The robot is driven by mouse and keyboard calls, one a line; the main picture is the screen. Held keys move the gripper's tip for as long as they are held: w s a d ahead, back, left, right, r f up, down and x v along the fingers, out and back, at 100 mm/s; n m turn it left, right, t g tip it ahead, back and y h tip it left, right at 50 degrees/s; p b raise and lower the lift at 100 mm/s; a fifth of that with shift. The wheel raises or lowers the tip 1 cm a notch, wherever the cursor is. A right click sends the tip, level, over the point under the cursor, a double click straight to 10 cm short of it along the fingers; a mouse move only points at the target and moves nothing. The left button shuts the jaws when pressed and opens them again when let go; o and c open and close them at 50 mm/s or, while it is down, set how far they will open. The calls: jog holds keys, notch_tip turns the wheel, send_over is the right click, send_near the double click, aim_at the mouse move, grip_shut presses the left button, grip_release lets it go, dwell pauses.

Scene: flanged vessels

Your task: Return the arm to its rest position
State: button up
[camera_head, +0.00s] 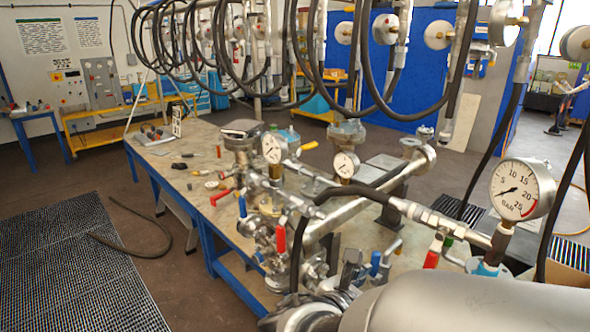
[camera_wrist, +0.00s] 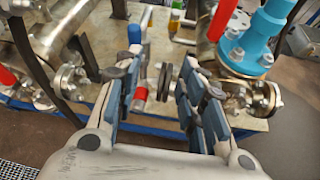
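My gripper (camera_wrist: 160,75) shows in the wrist view with its two blue-grey padded fingers spread apart. The gap between them is empty of anything visibly held. Through it I see pipe fittings, a blue-capped handle (camera_wrist: 134,34) and a red-handled part (camera_wrist: 141,95) at the table, below the fingers. I cannot tell the exact distance to them. In the head view I cannot make out the fingers clearly.
The workbench (camera_head: 165,180) carries flanged vessels, pipes and valves. A pressure gauge (camera_head: 521,189) stands at the right and a smaller gauge (camera_head: 345,164) mid-table. Black hoses (camera_head: 395,105) hang overhead. Floor grating (camera_head: 70,270) lies at the left.

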jog(key=s+d+f+m+g+y, duration=0.1)
jog(key=s+d+m+g+y, duration=0.35)
jog(key=s+m, duration=1.1)
jog(key=s+a+r+m+y, duration=0.1)
jog(key=s+a+m+y, duration=0.2)
jog(key=a+m, duration=0.4)
jog(key=m+y, duration=0.1)
jog(key=m, duration=0.2)
jog(key=shift+s+r, duration=0.35)
jog(key=shift+s, duration=0.05)
jog(key=shift+g, duration=0.25)
dwell(0.6)
